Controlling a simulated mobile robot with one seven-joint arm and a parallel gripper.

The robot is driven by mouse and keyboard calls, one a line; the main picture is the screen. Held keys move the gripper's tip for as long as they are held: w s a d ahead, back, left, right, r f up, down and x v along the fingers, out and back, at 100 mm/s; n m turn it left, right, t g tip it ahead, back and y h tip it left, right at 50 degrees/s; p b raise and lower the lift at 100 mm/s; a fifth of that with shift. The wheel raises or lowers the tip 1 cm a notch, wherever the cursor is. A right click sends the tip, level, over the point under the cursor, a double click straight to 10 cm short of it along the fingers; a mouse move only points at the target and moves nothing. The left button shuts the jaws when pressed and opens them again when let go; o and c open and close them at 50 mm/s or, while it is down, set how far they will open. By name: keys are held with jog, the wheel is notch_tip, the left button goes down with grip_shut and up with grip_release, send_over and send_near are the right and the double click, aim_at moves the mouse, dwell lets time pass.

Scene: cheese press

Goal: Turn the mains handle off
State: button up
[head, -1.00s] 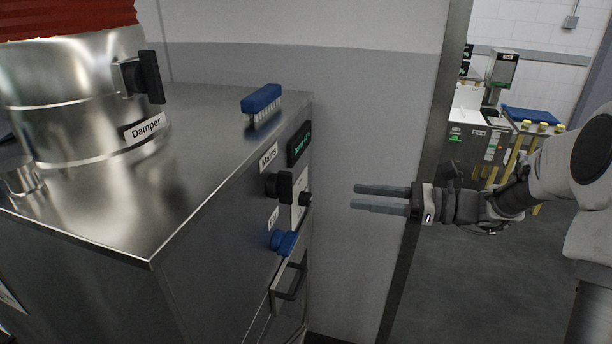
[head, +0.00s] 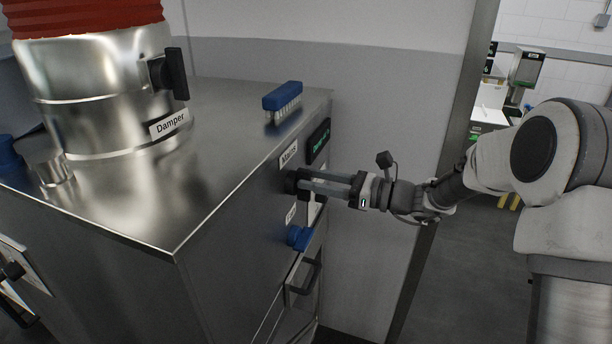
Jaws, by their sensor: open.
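The black mains handle (head: 291,182) is on the front panel of the steel cabinet, just under the "Mains" label (head: 289,153). It is partly hidden by my gripper's fingers. My gripper (head: 309,184) is at the handle, coming from the right, with its two grey fingers pointing left. The fingers are apart, one above the other in the picture, and their tips overlap the handle. I cannot tell whether they touch it.
A blue knob (head: 299,237) and a drawer-like pull (head: 304,278) sit below the handle. A display (head: 318,140) is above right. A blue brush (head: 283,100) lies on the cabinet top (head: 215,130). A wall and doorway edge stand behind my arm.

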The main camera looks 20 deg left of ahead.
jog(key=shift+w+a, duration=0.1)
jog(key=shift+a, duration=1)
grip_shut()
